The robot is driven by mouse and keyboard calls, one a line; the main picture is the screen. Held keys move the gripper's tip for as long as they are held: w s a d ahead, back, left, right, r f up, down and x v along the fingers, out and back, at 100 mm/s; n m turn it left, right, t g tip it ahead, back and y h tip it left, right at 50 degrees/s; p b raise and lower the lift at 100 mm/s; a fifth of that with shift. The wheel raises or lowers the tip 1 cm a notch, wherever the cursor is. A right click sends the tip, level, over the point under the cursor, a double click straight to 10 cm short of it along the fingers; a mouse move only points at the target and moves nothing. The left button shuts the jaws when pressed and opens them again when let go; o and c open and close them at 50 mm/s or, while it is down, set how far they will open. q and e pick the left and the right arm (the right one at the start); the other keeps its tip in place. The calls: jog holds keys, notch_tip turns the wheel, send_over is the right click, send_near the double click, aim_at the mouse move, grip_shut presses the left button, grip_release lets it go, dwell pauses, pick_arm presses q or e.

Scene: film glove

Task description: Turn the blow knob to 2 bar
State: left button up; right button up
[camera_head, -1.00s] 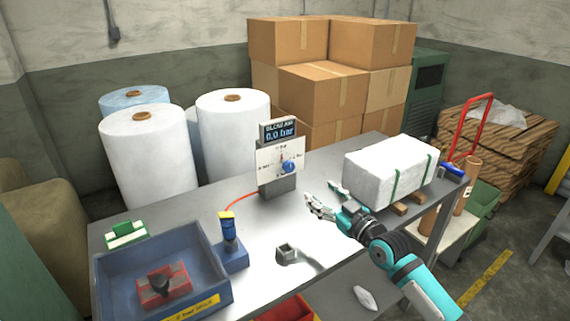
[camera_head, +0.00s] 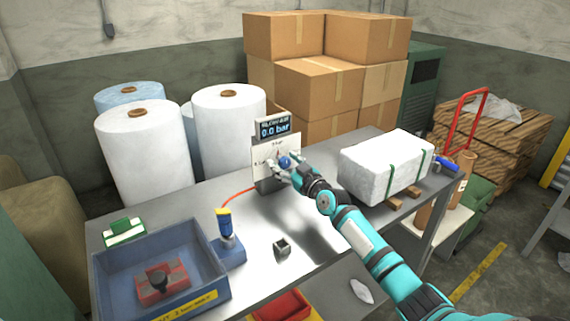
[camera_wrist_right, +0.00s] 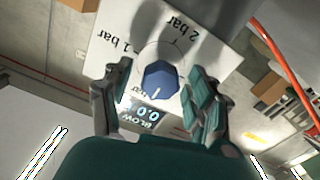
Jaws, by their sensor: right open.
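The blue blow knob (camera_head: 285,162) sits on the white dial plate (camera_head: 262,158) of the blow-air unit. The display (camera_head: 275,129) above reads 0.0 bar. In the right wrist view the blue knob (camera_wrist_right: 159,81) lies between the fingers, its white mark toward the display, with "1 bar" and "2 bar" printed on the plate (camera_wrist_right: 205,45). My right gripper (camera_head: 281,166) is at the knob. In the wrist view its fingers (camera_wrist_right: 158,100) stand open on both sides, with gaps to the knob. My left gripper is not in view.
A white wrapped block (camera_head: 385,168) with green straps lies on the table right of my arm. A blue tray (camera_head: 165,249) and a blue stand with a yellow-topped tool (camera_head: 227,232) are at the left. A small grey metal piece (camera_head: 282,248) lies on the table.

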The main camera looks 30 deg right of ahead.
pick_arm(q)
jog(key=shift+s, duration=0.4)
pick_arm(e)
jog(key=shift+c, duration=0.3)
jog(key=c, duration=1.1)
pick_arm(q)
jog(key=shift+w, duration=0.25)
pick_arm(e)
jog(key=shift+m, duration=0.3)
